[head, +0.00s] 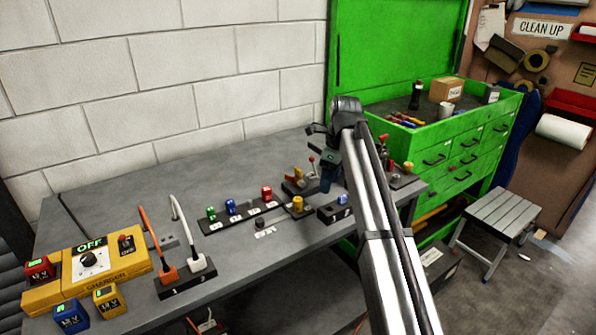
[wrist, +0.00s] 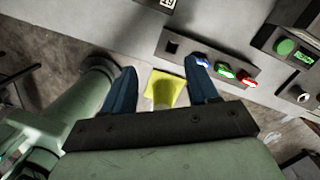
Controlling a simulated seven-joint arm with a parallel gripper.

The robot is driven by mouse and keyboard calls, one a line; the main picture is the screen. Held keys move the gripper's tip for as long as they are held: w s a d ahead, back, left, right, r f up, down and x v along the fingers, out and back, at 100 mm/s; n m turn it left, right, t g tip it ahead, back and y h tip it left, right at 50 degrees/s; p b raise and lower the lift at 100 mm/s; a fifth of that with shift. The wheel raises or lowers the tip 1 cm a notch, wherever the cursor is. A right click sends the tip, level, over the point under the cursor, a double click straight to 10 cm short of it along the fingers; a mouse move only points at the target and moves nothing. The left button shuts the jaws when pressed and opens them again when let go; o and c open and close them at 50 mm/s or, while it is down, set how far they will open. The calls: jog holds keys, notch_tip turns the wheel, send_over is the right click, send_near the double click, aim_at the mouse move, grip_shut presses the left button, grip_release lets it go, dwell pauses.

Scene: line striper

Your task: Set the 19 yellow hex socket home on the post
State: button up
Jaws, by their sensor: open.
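In the head view, a small yellow piece (head: 297,203), which looks like the yellow socket, sits on a dark block at the middle of the bench. My gripper (head: 325,172) is above and slightly right of it, fingers pointing down. In the wrist view, my gripper (wrist: 164,72) is open, its two blue fingers spread apart. A squarish yellow piece (wrist: 165,88) shows between them, close to the right finger; I cannot tell how far below the fingertips it is. The number 19 is not readable. Which post the socket belongs to cannot be told.
Green, blue and red pieces stand on a dark rail (head: 240,218) left of my gripper. A blue piece (head: 342,199) sits on another block to the right. A yellow charger (head: 90,268) and cable plugs fill the bench's left end. A green cabinet (head: 450,125) stands right.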

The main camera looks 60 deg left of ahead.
jog(key=t, duration=0.1)
send_near(298, 199)
jog(key=shift+h, duration=0.4)
jog(key=shift+s+a+f, duration=0.1)
jog(key=shift+a+f, duration=0.05)
jog(key=shift+f, duration=2.25)
jog(key=shift+s+a+f, duration=0.1)
jog(key=shift+a+f, duration=0.1)
jog(key=shift+f, duration=2.25)
jog(key=c, duration=1)
jog(key=shift+r, duration=0.8)
jog(key=shift+r, duration=1.7)
